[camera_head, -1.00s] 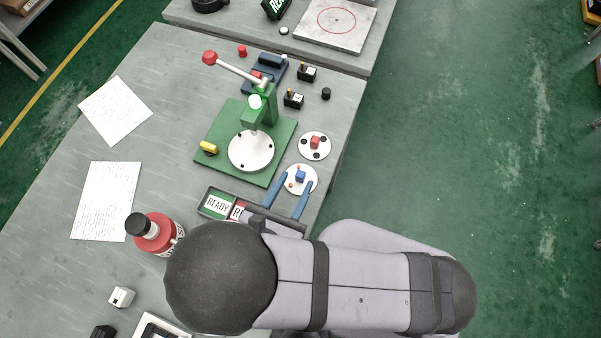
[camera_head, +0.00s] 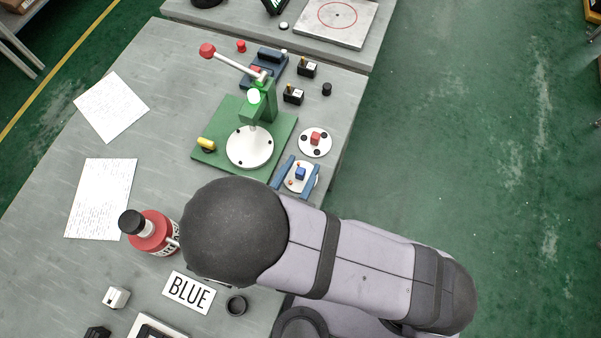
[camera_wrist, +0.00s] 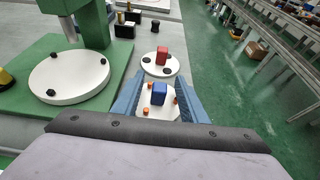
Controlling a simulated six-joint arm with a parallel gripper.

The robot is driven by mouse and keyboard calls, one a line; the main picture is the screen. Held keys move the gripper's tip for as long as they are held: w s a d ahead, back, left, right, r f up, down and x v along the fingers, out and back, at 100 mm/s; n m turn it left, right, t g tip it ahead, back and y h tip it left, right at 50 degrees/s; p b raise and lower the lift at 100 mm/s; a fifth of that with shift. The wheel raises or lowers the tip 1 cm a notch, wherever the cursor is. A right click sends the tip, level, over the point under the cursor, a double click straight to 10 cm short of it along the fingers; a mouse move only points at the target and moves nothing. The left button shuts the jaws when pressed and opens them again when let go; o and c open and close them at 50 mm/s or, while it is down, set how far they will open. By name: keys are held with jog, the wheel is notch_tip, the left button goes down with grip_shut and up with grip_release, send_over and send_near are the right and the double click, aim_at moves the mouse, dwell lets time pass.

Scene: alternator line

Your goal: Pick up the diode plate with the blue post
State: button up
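The diode plate with the blue post is a white disc (camera_head: 293,184) with a blue block (camera_head: 300,173) and small orange-brown studs, on the bench's right side. In the wrist view its blue post (camera_wrist: 159,93) stands between my blue fingers. My gripper (camera_head: 297,172) is open, one finger on each side of the post with gaps visible. The fingers overlap the disc's edges in view; I cannot tell whether they touch it. A similar white plate with a red post (camera_head: 315,139) and black dots lies just beyond, also seen in the wrist view (camera_wrist: 162,57).
A green press (camera_head: 268,108) with a red-knobbed lever and white round table (camera_head: 248,147) stands to the left. Small black parts (camera_head: 293,96) lie behind. A red bottle (camera_head: 150,232) and a BLUE card (camera_head: 188,292) are nearer. The bench ends close on the right.

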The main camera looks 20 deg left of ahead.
aim_at(301, 171)
grip_shut()
jog(key=shift+r, duration=0.1)
jog(key=shift+r, duration=4.9)
